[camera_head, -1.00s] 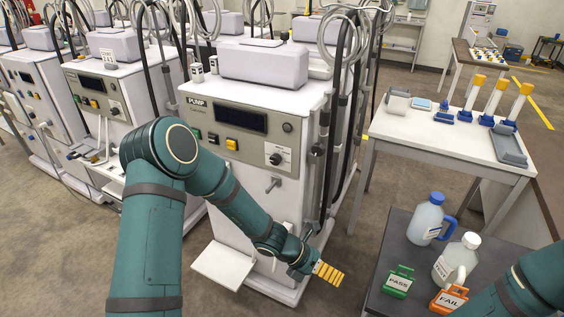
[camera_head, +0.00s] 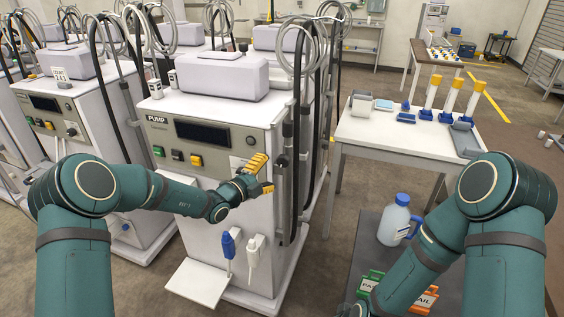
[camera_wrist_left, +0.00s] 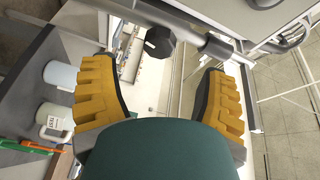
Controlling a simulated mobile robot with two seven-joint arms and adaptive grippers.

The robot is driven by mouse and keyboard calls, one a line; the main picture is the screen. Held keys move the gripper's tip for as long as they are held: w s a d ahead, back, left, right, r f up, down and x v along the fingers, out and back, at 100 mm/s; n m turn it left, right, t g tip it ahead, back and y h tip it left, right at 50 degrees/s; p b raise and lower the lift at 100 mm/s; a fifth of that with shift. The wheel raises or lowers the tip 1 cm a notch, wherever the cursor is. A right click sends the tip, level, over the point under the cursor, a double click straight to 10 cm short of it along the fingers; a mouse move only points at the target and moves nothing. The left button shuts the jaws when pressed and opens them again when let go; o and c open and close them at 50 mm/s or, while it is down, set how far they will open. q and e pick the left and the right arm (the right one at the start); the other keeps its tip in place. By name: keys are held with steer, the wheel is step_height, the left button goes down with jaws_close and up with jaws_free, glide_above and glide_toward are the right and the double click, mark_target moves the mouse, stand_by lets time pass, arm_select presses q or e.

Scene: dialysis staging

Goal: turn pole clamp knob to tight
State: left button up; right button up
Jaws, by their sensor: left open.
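A dark faceted knob (camera_wrist_left: 160,42) shows at the top middle of the left wrist view, close to a grey metal tube (camera_wrist_left: 217,47). I take it to be the pole clamp knob. In the head view, dark clamp parts sit on the pole (camera_head: 287,130) at the pump machine's right front edge; I cannot make out the knob there. My left gripper (camera_head: 266,174), with yellow ribbed fingers, is open and empty in front of the machine, just left of the pole. In the left wrist view, the knob lies ahead, between the open fingers (camera_wrist_left: 158,75) and apart from them.
The pump machine (camera_head: 205,160) has a front panel and hanging black hoses (camera_head: 320,110). A white table (camera_head: 400,135) stands right of it. My right arm (camera_head: 490,210) reaches over the cart.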

mark_target(281, 162)
arm_select(q)
steer(key=x, duration=0.7)
steer(key=shift+w+d, duration=0.2)
steer(key=c, duration=1.2)
